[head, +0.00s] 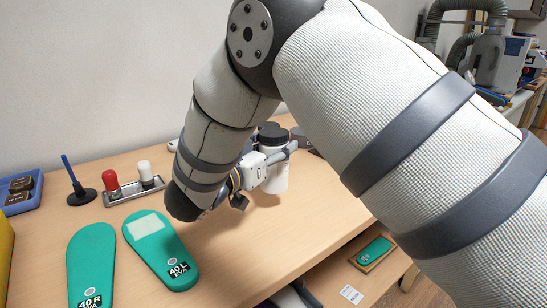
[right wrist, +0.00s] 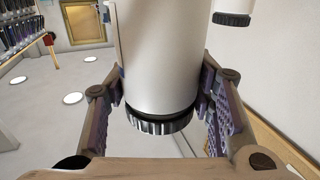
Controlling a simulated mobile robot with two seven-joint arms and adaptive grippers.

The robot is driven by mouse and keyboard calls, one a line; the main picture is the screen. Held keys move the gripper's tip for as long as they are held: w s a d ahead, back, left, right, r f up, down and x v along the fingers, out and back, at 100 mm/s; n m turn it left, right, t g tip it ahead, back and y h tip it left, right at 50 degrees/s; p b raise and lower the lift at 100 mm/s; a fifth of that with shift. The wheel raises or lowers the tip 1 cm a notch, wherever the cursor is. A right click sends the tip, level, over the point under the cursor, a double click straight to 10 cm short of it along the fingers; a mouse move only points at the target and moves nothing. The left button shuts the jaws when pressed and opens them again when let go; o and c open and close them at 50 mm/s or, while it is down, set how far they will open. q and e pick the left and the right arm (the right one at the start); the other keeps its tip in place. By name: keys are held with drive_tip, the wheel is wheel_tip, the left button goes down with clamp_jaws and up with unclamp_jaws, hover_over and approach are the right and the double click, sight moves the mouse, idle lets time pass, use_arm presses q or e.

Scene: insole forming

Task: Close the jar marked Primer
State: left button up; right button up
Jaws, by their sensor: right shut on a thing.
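A white jar (head: 278,180) with a black lid (head: 273,137) stands on the wooden table, partly hidden behind my right gripper (head: 274,158). In the right wrist view the white jar body (right wrist: 160,60) fills the space between the two finger pads, which press on its sides. The ribbed black lid (right wrist: 160,123) is on its mouth, with a dark band between lid and body; I cannot tell how tight it is. No Primer marking is readable. A second white jar with a black lid (right wrist: 231,19) shows at the top right of that view. My left gripper is not in view.
Green insoles 40 R (head: 91,255) and 40 L (head: 172,250) lie at the front left. A blue pen stand (head: 80,192) and a blue tray (head: 30,203) are further left. My right arm covers much of the table's right side.

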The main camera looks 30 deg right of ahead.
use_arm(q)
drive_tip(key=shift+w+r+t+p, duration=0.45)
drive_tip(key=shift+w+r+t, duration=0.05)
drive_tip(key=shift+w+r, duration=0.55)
use_arm(e)
drive_tip(key=s+a+r, duration=0.3)
drive_tip(key=s+r, duration=0.4)
drive_tip(key=s, duration=0.4)
drive_tip(key=shift+s+a+r, duration=0.15)
drive_tip(key=shift+a+r, duration=0.1)
drive_tip(key=shift+r, duration=0.15)
